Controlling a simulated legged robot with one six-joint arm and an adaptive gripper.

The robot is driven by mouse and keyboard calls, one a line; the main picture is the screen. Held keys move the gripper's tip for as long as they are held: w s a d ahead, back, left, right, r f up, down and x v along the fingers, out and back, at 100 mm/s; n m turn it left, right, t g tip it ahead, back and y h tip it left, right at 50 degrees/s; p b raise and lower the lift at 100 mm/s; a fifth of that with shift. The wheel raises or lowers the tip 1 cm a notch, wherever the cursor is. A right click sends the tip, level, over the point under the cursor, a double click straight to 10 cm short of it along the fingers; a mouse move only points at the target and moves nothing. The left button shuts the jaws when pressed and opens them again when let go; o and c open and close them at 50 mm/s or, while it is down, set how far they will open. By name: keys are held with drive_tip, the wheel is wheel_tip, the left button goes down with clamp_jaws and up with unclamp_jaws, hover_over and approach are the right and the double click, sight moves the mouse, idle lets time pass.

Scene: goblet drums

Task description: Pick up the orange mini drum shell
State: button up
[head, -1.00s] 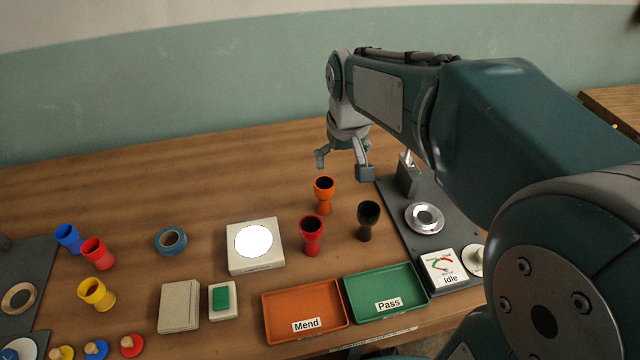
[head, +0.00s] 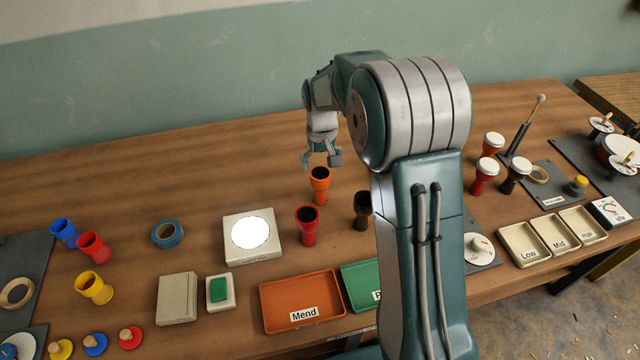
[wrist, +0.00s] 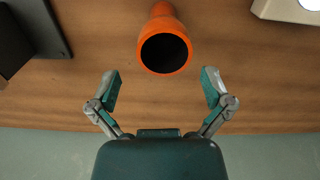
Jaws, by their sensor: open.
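The orange mini drum shell (head: 320,185) stands upright on the wooden table, its dark open mouth facing up. In the wrist view the orange shell (wrist: 164,20) shows its round mouth just beyond the fingertips, roughly centred between them. My gripper (head: 321,162) is open and empty, above and behind the orange shell in the head view. Its two fingers also show spread apart in the wrist view (wrist: 161,90). The gripper does not appear to touch the shell.
A red shell (head: 307,226) and a partly hidden black shell (head: 361,212) stand close in front of the orange one. A white lamp box (head: 236,254) is to the left. The Mend tray (head: 274,292) and Pass tray (head: 352,277) lie nearer. Table behind the shell is clear.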

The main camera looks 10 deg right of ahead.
sight(320, 181)
drive_tip(key=f, duration=0.6)
drive_tip(key=shift+s+a, duration=0.25)
drive_tip(key=c, duration=1)
